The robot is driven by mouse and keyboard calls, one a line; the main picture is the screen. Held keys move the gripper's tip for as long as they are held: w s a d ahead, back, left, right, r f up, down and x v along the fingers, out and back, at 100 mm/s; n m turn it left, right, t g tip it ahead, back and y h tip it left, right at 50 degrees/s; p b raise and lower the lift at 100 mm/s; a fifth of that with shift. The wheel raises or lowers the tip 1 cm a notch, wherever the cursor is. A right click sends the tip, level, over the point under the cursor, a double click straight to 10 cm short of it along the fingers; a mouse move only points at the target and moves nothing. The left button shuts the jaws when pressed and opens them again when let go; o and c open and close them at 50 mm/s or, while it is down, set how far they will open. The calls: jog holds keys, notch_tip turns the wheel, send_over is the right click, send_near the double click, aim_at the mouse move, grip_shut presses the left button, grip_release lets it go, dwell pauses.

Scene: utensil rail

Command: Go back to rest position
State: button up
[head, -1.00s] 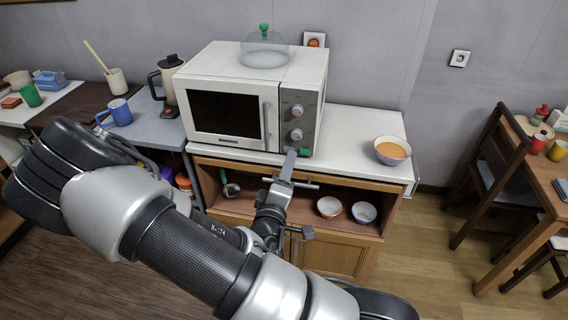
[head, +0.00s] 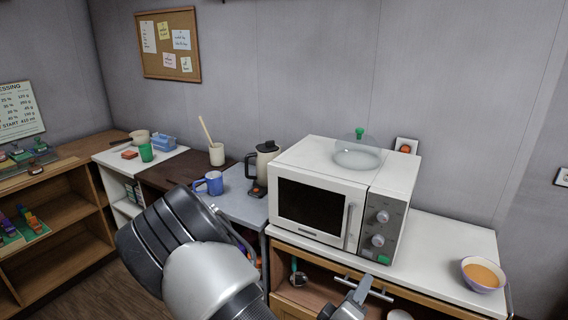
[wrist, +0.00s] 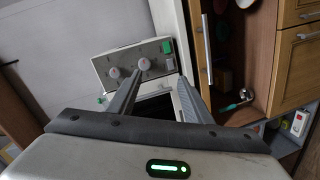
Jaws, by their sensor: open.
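My gripper (head: 362,288) shows at the bottom of the head view, in front of the cabinet below the microwave. In the wrist view my gripper (wrist: 157,88) has its two fingers apart with nothing between them. Beyond the fingers is the white microwave's control panel (wrist: 135,66) with its knobs and green button. The microwave (head: 330,190) stands on the counter with its door shut in the head view. My arm crosses the lower middle of the head view, and its lower part is cut off by the frame.
A clear dome (head: 358,153) with a green knob sits on the microwave. A bowl of orange food (head: 482,275) stands at the counter's right. The open cabinet shelf (head: 310,290) holds a ladle (wrist: 238,99).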

jog(key=w+a+r+m+g+y+p, duration=0.1)
jog(key=a+r+m+g+y+p, duration=0.1)
jog(key=a+m+g+y, duration=0.55)
jog(key=s+a+r+n+t+y+p, duration=0.1)
jog(key=a+r, duration=0.2)
jog(key=r, duration=0.2)
jog(key=s+a+r+t+y+p, duration=0.1)
jog(key=a+r+y, duration=0.15)
jog(key=r, duration=0.35)
jog(key=s+d+r+g+h+p, duration=0.1)
jog(key=s+d+r, duration=0.2)
jog(key=s+r, duration=0.5)
jog(key=s+d+r+p, duration=0.1)
jog(key=s+d+r, duration=0.2)
jog(key=s+r, duration=0.5)
jog(key=shift+r+g+h, duration=0.2)
jog(key=shift+g+h, duration=0.15)
jog(key=shift+h, duration=0.05)
